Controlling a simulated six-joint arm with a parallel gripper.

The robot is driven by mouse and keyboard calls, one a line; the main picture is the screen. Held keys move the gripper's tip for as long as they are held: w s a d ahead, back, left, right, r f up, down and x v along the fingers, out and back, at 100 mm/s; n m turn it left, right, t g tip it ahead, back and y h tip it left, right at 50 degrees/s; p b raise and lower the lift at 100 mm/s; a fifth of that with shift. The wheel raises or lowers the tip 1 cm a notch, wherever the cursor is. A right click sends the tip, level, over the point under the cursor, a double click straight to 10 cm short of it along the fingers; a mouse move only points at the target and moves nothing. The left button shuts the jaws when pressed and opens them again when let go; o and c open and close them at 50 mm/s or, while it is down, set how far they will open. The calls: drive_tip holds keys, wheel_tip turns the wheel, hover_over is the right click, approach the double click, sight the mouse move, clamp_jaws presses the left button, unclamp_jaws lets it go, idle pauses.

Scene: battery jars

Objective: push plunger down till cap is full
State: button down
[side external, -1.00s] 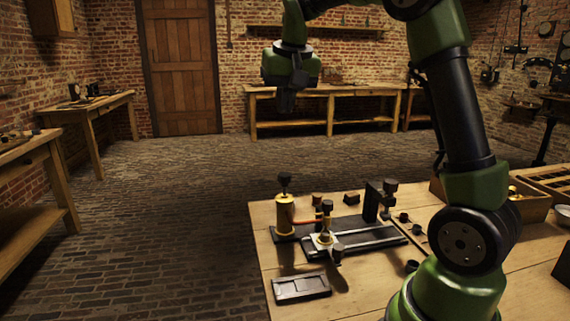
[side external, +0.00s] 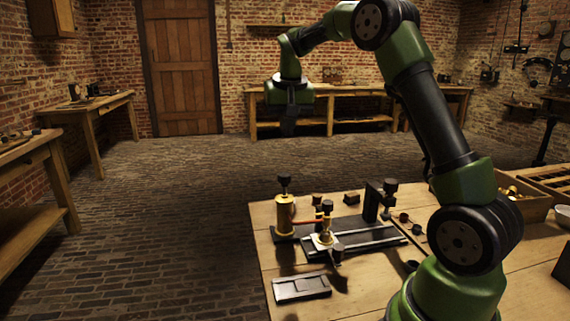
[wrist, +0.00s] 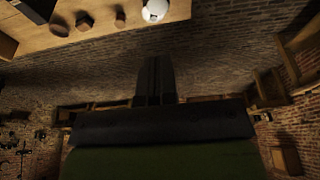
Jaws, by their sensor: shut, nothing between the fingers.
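A brass pump cylinder (side external: 285,216) stands upright at the left end of the dark base on the table. Its plunger (side external: 284,181) has a black knob and stands up above the cylinder. A reddish tube runs right from the cylinder to a small fixture (side external: 325,238) with a pale plate and black knobs. I cannot make out the cap or its fill level. My gripper (side external: 289,128) is high above the table, pointing down, well above the plunger knob and apart from it. In the wrist view its fingers (wrist: 155,80) are together and empty.
The wooden table (side external: 280,262) also carries a dark tray (side external: 301,288) at the front left and a black upright bracket (side external: 373,201) right of the fixture. Several small dark pieces lie around. A wooden box (side external: 522,206) stands at the right. Air around my gripper is clear.

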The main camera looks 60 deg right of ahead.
sight(285, 175)
drive_tip(key=x, duration=0.9)
drive_tip(key=shift+s+a+f, duration=0.15)
drive_tip(key=shift+s+a, duration=0.2)
drive_tip(key=shift+f, duration=0.35)
drive_tip(key=shift+f, duration=1.35)
drive_tip(key=shift+r, duration=0.35)
drive_tip(key=v, duration=1.3)
drive_tip(key=shift+w+d+r, duration=0.35)
drive_tip(key=shift+r, duration=0.05)
